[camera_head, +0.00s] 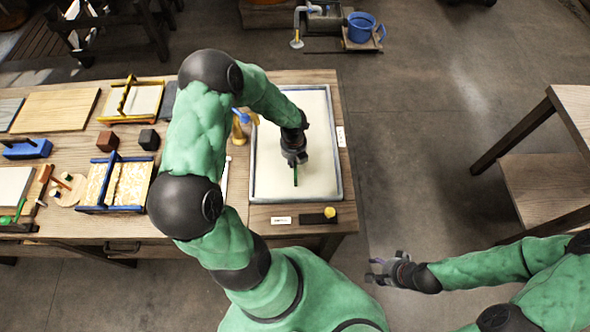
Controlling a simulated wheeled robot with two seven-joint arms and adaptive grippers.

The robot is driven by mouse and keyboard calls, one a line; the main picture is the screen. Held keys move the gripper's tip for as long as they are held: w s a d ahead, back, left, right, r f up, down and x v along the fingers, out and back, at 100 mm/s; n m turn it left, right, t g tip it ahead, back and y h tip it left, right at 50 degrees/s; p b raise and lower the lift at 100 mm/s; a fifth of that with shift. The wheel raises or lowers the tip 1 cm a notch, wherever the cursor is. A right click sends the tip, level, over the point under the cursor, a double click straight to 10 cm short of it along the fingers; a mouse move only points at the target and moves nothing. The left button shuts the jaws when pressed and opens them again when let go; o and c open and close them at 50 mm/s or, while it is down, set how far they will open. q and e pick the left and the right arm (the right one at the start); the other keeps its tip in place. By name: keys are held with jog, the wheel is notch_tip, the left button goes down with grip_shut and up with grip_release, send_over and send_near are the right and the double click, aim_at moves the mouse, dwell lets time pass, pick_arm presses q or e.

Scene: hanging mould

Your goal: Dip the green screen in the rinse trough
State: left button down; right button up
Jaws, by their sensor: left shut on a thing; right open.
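My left gripper (294,157) points down over the wide grey-rimmed trough (341,185), which is filled with a pale, creamy surface. It is shut on the green screen (295,176), which shows only as a thin dark green strip below the fingers. The strip looks edge-on, within the trough's outline. I cannot tell whether it touches the pale surface. My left forearm hides part of the trough's left side. My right gripper (378,270) is open and empty, off the table at the lower right.
A yellow-framed screen (130,101) and a blue-framed screen (113,184) lie left on the table. Two small blocks (107,141) sit between them. A white label (281,221) and a dark block (313,218) lie before the trough. Another table (572,105) stands right, past open floor.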

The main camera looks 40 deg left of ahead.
pick_arm(q)
jog(key=shift+w+a, duration=0.45)
jog(key=shift+w, duration=0.05)
jog(key=shift+s+d, duration=0.1)
jog(key=shift+s+d, duration=0.9)
jog(key=shift+s, duration=0.15)
jog(key=shift+r, duration=0.15)
notch_tip(320, 180, up, 11)
jog(key=p, duration=1.1)
dwell(0.7)
notch_tip(320, 180, up, 4)
jog(key=p, duration=0.4)
dwell(0.5)
